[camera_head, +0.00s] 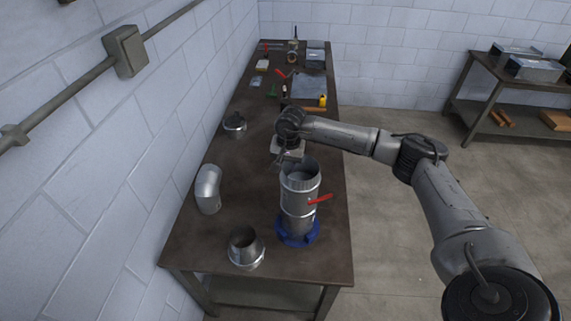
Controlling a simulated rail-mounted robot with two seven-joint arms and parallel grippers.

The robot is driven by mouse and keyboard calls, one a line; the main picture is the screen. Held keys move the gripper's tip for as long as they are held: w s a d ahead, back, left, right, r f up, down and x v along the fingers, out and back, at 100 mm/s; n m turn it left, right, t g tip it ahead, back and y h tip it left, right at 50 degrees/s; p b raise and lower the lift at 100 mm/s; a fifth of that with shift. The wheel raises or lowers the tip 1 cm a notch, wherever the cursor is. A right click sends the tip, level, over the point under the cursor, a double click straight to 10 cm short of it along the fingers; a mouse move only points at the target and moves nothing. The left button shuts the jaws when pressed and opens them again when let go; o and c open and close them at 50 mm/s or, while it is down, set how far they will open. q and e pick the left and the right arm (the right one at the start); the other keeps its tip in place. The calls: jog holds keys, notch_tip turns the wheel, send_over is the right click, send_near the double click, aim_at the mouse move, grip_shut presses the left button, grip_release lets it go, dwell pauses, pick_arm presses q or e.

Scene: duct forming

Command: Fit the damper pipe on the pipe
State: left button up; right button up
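The damper pipe (299,191), a grey metal cylinder with a red handle (320,200), stands upright and open at the top near the table's front right. Below it a shorter metal section, which looks like the pipe (297,222), sits in a blue ring base (298,236). The two look lined up; I cannot tell how deeply they are joined. My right gripper (284,162) is at the far left side of the damper pipe's top rim. Its fingers are small and partly hidden, so I cannot tell whether they touch the rim. My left gripper is out of view.
A metal elbow (208,189), a reducer (245,248) and a small round fitting (235,125) stand on the left of the dark table (215,238). Tools and a grey sheet (309,86) lie at the far end. A wall runs close along the left.

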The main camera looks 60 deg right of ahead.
jog(key=shift+r, duration=0.25)
notch_tip(320, 180, up, 13)
jog(key=s+b, duration=0.1)
jog(key=b, duration=0.1)
jog(key=shift+d+r, duration=0.15)
jog(key=shift+d, duration=0.1)
dwell(0.3)
